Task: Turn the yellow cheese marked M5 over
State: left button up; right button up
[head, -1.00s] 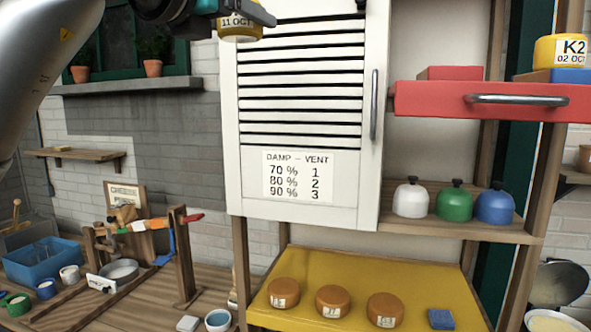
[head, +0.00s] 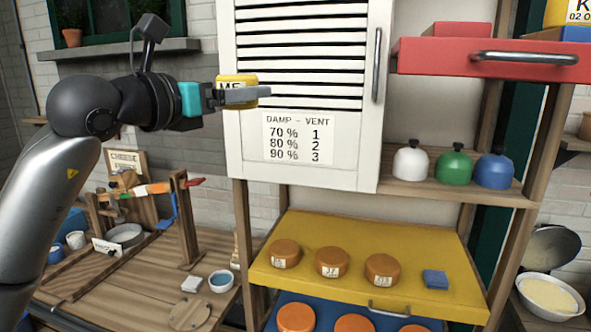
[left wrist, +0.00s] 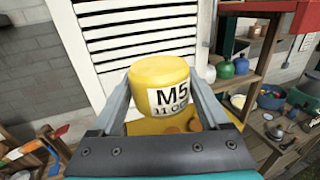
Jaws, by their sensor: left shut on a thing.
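The yellow cheese marked M5 (left wrist: 160,88) is a short round block with a white label reading M5 and 11 OCT. My left gripper (head: 245,92) is shut on it and holds it in the air in front of the white louvred door. In the left wrist view the cheese sits between the two fingers, with its label upright and facing the camera. In the head view the yellow cheese (head: 236,78) is partly hidden behind a finger. My right gripper is in no view.
A yellow shelf board (head: 340,238) below bears several orange cheeses and a blue block (head: 435,279). A red drawer (head: 430,62) juts out at upper right. White, green and blue domes stand on a wooden shelf. A wooden bench (head: 130,270) with a press is at lower left.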

pick_arm(q)
jog(key=s+a+f+m+g+h, duration=0.1)
jog(key=s+a+f, duration=0.2)
jog(key=s+f, duration=0.5)
jog(key=s+a+f, duration=0.4)
jog(key=f, duration=0.9)
jog(key=s+a+f+m+g+h, duration=0.1)
jog(key=s+a+f, duration=0.2)
jog(key=s+f, duration=0.5)
jog(key=w+d+f+n+t+y+b, duration=0.1)
jog(key=f+b, duration=0.7)
jog(key=f, duration=0.1)
jog(key=w+d+f+n+t+y+b, duration=0.1)
jog(key=d+f+n+y+b, duration=0.1)
jog(key=f+b, duration=0.7)
jog(key=shift+w+d+f+t, duration=0.3)
jog(key=shift+w+f+t, duration=0.1)
jog(key=shift+f, duration=0.05)
